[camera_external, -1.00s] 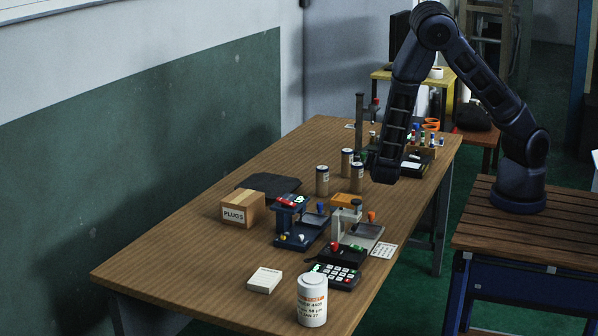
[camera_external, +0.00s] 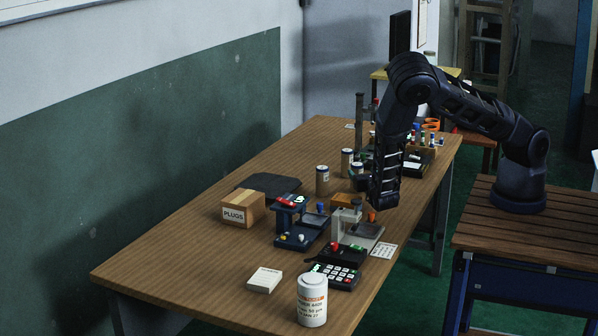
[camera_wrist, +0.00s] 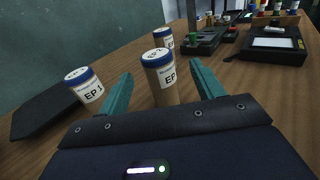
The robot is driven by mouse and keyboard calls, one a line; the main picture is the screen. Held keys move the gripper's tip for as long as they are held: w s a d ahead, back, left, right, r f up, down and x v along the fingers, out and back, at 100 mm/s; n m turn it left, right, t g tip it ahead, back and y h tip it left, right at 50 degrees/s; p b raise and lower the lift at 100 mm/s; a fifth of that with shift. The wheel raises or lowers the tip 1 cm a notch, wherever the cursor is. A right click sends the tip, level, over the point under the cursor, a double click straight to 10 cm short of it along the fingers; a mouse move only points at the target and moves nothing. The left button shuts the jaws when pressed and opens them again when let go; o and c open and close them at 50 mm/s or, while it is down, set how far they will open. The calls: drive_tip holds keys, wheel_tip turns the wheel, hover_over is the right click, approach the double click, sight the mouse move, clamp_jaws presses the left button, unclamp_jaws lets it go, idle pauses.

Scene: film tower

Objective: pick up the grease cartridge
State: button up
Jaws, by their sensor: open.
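Three tan grease cartridges with blue-rimmed white lids stand upright on the table. In the wrist view, one labelled EP 1 (camera_wrist: 84,86) is at the left. One labelled EP 2 (camera_wrist: 159,80) is in the middle, and a third (camera_wrist: 164,39) stands behind it, its label hard to read. In the external view, one cartridge (camera_external: 322,181) stands apart, left of two others (camera_external: 346,161) (camera_external: 357,169). My gripper (camera_wrist: 161,70) is open and empty, its teal fingers pointing toward the middle cartridge, which shows between them. In the external view my gripper (camera_external: 383,200) is low over the table, right of the cartridges.
A dark mat (camera_wrist: 42,108) lies beside the EP 1 cartridge. A plugs box (camera_external: 242,209), blue and grey fixtures (camera_external: 297,238) (camera_external: 357,235), a keypad (camera_external: 333,276) and a large white tub (camera_external: 312,301) occupy the near table. Bare wood (camera_external: 190,245) lies at left.

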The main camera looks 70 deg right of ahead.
sight(359, 170)
drive_tip(key=shift+x, duration=3)
drive_tip(key=shift+w+a+f, duration=0.1)
drive_tip(key=c, duration=1.2)
drive_tip(key=shift+o, duration=0.2)
